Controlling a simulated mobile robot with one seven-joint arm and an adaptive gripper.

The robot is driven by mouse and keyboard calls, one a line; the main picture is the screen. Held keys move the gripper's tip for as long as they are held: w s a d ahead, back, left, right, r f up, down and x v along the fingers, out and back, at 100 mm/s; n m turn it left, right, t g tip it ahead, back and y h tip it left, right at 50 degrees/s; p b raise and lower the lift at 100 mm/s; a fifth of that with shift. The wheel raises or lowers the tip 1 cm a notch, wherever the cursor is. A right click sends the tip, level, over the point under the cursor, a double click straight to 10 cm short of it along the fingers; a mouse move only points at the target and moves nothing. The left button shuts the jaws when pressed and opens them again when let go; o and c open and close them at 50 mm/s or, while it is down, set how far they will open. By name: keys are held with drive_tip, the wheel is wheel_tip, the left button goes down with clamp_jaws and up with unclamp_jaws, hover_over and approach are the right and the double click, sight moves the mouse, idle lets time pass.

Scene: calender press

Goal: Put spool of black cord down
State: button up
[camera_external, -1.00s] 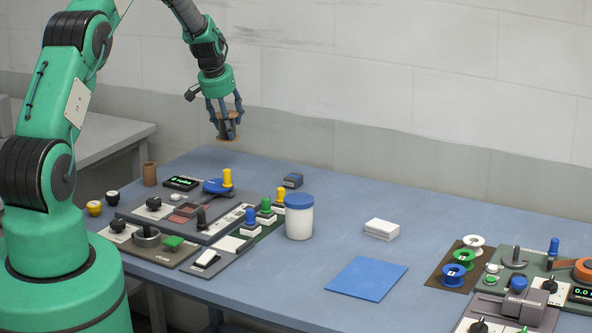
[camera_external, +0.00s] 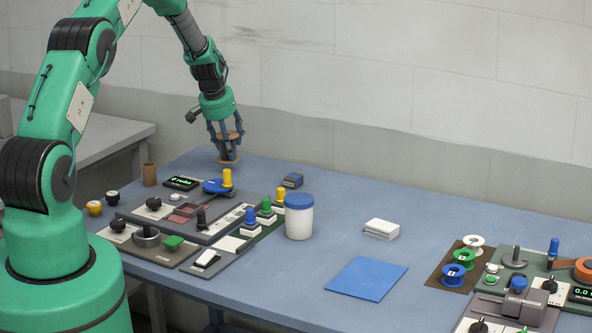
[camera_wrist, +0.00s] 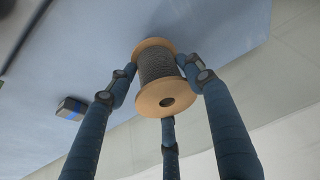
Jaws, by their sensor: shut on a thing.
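The spool of black cord (camera_wrist: 158,68) has tan flanges and dark cord wound between them. My gripper (camera_external: 227,143) is shut on it, with its blue fingers around the spool in the wrist view. In the external view the spool (camera_external: 229,159) is upright at the back left of the blue-grey table (camera_external: 335,210). Its lower flange is at or very near the table top; I cannot tell if it touches.
A control panel with a yellow knob (camera_external: 227,178) stands in front. A white tub with a blue lid (camera_external: 299,216) is further right.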

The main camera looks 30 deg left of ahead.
drive_tip(key=shift+f, duration=1.8)
drive_tip(key=shift+f, duration=0.1)
drive_tip(key=o, duration=1.3)
drive_tip(key=shift+v, duration=0.8)
drive_tip(key=v, duration=1)
drive_tip(key=shift+r, duration=0.3)
